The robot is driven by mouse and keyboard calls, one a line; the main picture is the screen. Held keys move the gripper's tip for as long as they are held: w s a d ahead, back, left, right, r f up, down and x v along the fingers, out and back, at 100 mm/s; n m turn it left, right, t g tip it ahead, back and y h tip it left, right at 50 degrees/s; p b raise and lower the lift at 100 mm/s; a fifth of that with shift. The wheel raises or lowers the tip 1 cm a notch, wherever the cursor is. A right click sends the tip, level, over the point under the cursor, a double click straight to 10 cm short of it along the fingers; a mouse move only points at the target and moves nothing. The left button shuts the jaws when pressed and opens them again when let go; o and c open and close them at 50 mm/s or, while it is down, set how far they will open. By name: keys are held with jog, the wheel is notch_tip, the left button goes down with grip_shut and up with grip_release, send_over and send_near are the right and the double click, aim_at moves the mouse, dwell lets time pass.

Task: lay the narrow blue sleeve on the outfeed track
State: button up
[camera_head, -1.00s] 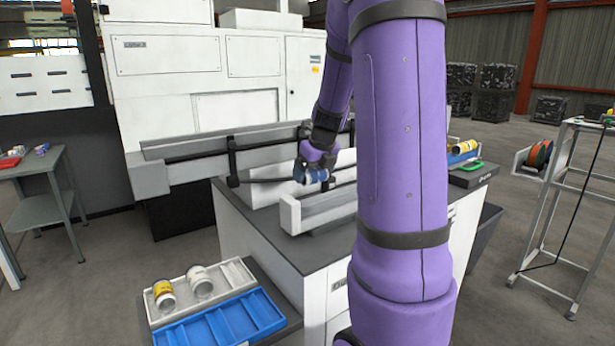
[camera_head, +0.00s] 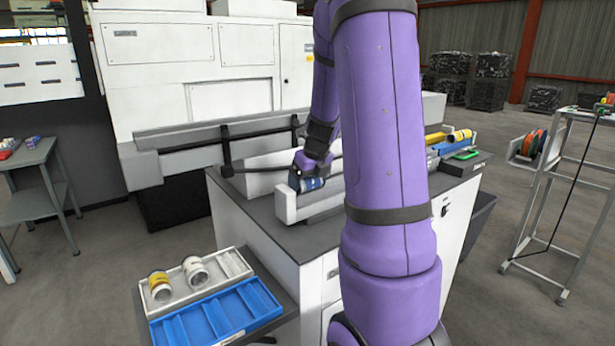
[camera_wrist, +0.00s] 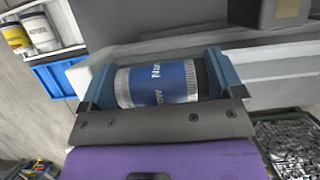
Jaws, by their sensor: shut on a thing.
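The narrow blue sleeve (camera_head: 309,184) is a short cylinder with a blue label and pale band. In the wrist view the sleeve (camera_wrist: 165,84) lies crosswise between both fingers, with part of the word "Narrow" readable. My gripper (camera_head: 308,180) is shut on it; the gripper also shows in the wrist view (camera_wrist: 160,88). A pale grey trough, which looks like the outfeed track (camera_head: 290,208), runs along the counter. The sleeve is at the trough's near left end, level with its upper edge. I cannot tell whether they touch.
A white tray (camera_head: 238,262) with a yellow-labelled can (camera_head: 160,286) and a white can (camera_head: 196,272) stands at the lower left, beside an empty-looking blue tray (camera_head: 266,299). A long rail (camera_head: 180,136) runs behind. A yellow-labelled cylinder (camera_head: 459,136) lies at right.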

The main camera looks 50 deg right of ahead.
jog(key=o, duration=0.9)
jog(key=shift+c, duration=0.2)
jog(key=w+v, duration=0.2)
jog(key=v, duration=1.4)
jog(key=shift+d+r, duration=0.2)
jog(key=shift+r, duration=0.4)
jog(key=shift+s, duration=0.15)
